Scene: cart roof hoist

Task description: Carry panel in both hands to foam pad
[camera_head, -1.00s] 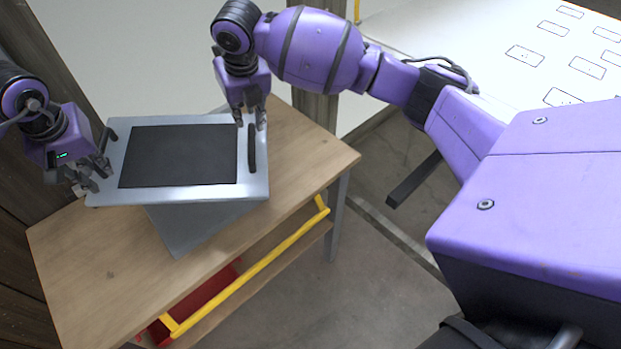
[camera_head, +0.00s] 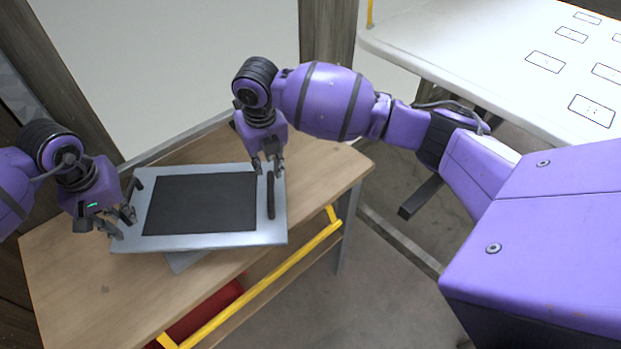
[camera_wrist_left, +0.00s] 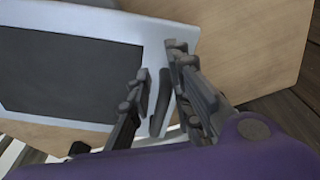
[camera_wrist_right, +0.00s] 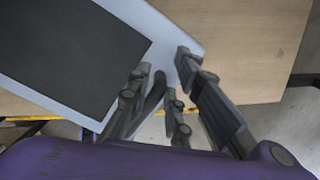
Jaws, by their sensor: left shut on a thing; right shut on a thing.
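The panel (camera_head: 270,232) is a light grey plate with a dark rectangle in its middle and a black bar handle near each short end. In the head view it is over the wooden table, slightly tilted. My left gripper (camera_head: 127,222) is shut on its left end by the left handle (camera_head: 133,188). My right gripper (camera_head: 267,168) is shut on its right end by the right handle (camera_head: 271,197). The wrist views show the fingers beside the handles. A grey flat piece (camera_head: 186,262) shows under the panel's near edge, mostly hidden; I cannot tell if it is the foam pad.
The wooden table (camera_head: 75,285) has bare top at its near left and right, and a yellow rail (camera_head: 270,285) along its near side. A red thing (camera_head: 205,310) is below. A white table with outlined rectangles (camera_head: 500,50) stands at the back right. Grey floor lies between.

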